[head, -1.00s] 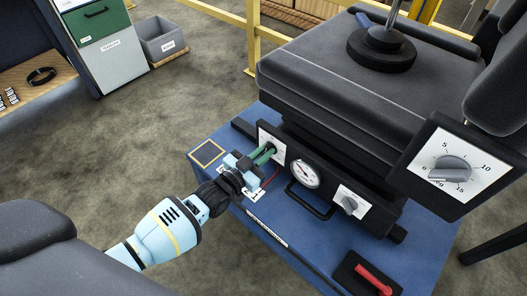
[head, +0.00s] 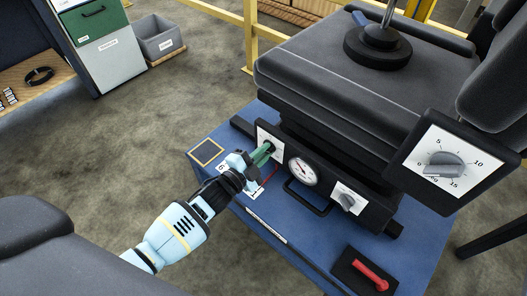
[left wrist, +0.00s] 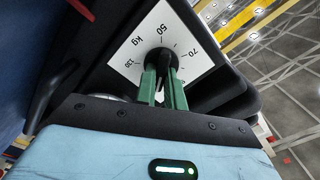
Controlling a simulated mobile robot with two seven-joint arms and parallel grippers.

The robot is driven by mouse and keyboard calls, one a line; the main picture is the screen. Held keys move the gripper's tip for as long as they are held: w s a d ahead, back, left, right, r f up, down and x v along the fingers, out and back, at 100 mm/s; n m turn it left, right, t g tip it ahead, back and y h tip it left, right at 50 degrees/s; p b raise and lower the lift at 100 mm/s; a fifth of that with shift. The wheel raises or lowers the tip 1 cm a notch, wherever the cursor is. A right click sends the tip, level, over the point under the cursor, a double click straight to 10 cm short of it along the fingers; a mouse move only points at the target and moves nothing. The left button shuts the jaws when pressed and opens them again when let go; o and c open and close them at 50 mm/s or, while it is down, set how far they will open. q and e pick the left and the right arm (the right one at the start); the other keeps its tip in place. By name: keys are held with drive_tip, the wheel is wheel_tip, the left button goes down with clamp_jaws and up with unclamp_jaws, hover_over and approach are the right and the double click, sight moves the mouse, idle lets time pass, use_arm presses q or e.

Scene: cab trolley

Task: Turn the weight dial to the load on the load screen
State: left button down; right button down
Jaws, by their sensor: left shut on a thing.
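The weight dial is a dark knob (left wrist: 160,62) on a white kg plate (left wrist: 190,45), with 50 and 70 readable in the left wrist view. In the head view its white plate (head: 264,138) is at the left end of the black panel under the seat. My left gripper (head: 266,151) has its green fingers shut on the knob, which they partly hide; the fingers also show in the left wrist view (left wrist: 162,80). I cannot read the dial's setting. I cannot make out a load screen in these frames. My right gripper is not in view.
A red lever (head: 370,275) is on the blue base (head: 290,225). A larger 0–15 dial (head: 444,165) is at right.

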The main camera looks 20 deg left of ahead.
use_arm(q)
drive_tip(key=shift+f+m, duration=0.1)
drive_tip(key=shift+m, duration=0.9)
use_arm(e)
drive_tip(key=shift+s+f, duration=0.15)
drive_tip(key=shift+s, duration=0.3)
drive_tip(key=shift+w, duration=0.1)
use_arm(q)
drive_tip(key=c, duration=1.5)
unclamp_jaws()
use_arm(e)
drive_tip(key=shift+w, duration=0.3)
use_arm(q)
drive_tip(key=shift+s, duration=0.1)
